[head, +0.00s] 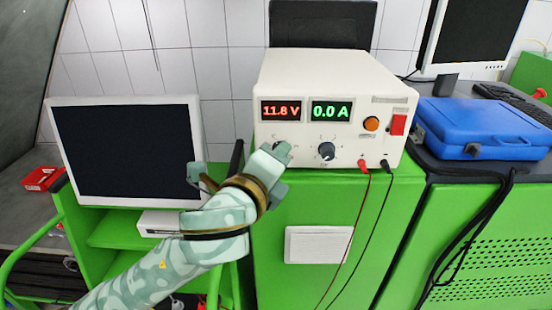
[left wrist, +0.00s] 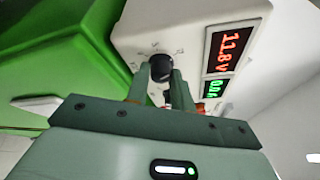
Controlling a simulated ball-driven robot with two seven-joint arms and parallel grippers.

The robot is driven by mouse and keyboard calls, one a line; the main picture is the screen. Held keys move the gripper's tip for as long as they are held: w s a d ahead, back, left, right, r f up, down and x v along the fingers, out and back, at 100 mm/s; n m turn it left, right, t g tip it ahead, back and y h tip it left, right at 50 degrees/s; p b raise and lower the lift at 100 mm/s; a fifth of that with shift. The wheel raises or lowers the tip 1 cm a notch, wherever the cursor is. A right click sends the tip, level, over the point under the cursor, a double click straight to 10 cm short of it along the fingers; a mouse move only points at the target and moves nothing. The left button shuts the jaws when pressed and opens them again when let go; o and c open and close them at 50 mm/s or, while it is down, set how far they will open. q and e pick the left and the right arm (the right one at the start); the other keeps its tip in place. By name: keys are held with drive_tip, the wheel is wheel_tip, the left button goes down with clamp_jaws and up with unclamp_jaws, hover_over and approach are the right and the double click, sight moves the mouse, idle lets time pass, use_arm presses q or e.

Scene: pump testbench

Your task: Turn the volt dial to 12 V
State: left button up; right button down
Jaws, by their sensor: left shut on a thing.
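The cream power supply (head: 330,72) stands on a green cabinet. Its red volt display (head: 281,110) reads 11.8 V, and the same reading shows sideways in the left wrist view (left wrist: 221,50). My left gripper (head: 278,151) is at the lower left of the front panel. In the left wrist view its fingers are shut on the black volt dial (left wrist: 161,67), one on each side. In the head view the gripper mostly hides this dial. The green amp display (head: 331,111) reads 0.0 A. My right gripper is not in view.
A second black dial (head: 327,151) sits just right of my left gripper. An orange button (head: 371,123), a red switch (head: 398,125) and plugged red and black leads are further right. A blue case (head: 480,128) lies to the right, a monitor (head: 125,150) stands left.

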use_arm(q)
drive_tip(key=shift+r, duration=0.15)
idle(0.3)
drive_tip(key=o, duration=0.7)
drive_tip(key=shift+o, duration=1.2)
drive_tip(key=shift+d, duration=0.1)
drive_tip(key=shift+w, duration=0.1)
